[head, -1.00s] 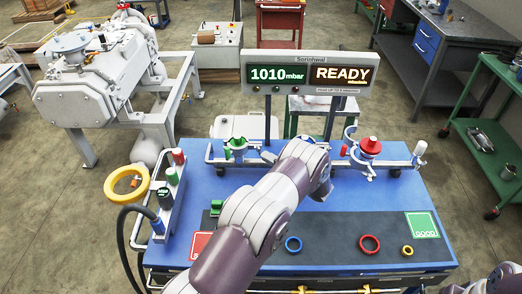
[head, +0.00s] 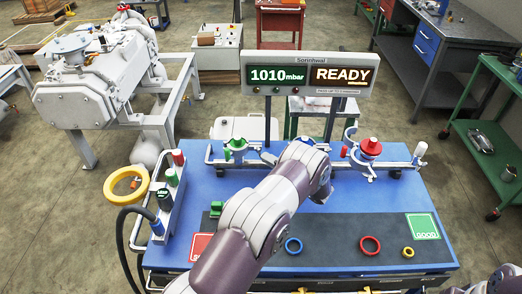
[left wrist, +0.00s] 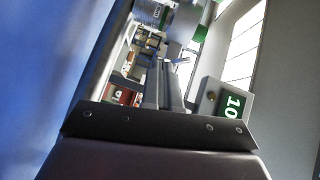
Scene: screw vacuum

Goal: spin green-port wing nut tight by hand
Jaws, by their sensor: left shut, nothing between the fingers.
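The green port (head: 236,148) stands at the left end of the rail on the blue bench, with a green top and a pale clamp around it. The wing nut is too small to tell apart from the clamp in the head view. My left gripper (head: 266,156) is shut and empty, just right of the green port and apart from it. In the left wrist view, the shut fingers (left wrist: 170,82) point up toward pale, blurred parts with green pieces (left wrist: 201,33). Whether the fingertips touch anything there, I cannot tell.
The red port (head: 370,147) stands on the right of the rail with an open clamp beside it. The display (head: 307,75) reads 1010 mbar and READY. Blue, red and yellow rings (head: 370,245) lie on the dark mat. A tool holder (head: 168,195) stands at the left.

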